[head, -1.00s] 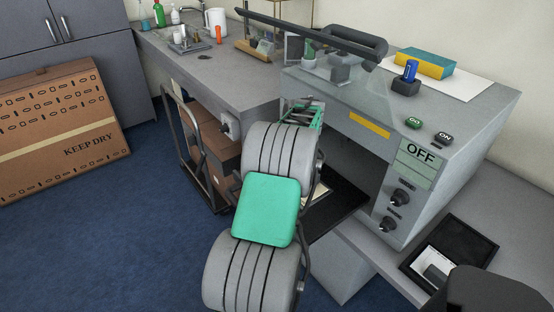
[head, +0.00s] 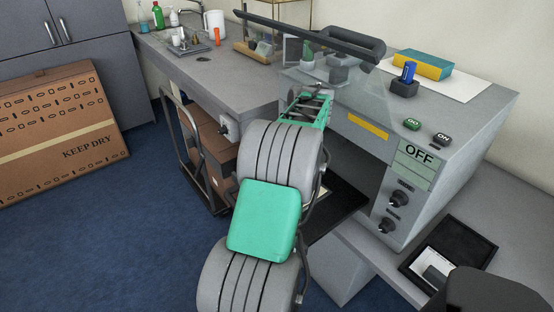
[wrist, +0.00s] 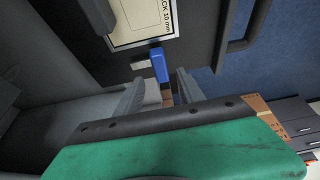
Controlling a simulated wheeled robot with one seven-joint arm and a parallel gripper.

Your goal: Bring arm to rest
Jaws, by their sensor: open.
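My arm reaches forward from the bottom of the head view, past the front of the grey test machine (head: 352,153). Its green wrist section (head: 306,108) shows beside the machine's left edge; the fingers cannot be made out there. In the wrist view my gripper (wrist: 160,80) is open, with a grey finger on each side. A small blue block-like part (wrist: 160,65) shows between and beyond the fingertips. I see no object held, and cannot tell how far away the blue part is.
The machine's display (head: 419,158) reads OFF. A clear guard with a dark bar (head: 305,38) is above it. A black tray (head: 450,256) lies at right. A trolley frame (head: 190,150) stands left of my arm. Blue floor (head: 80,235) is open at left.

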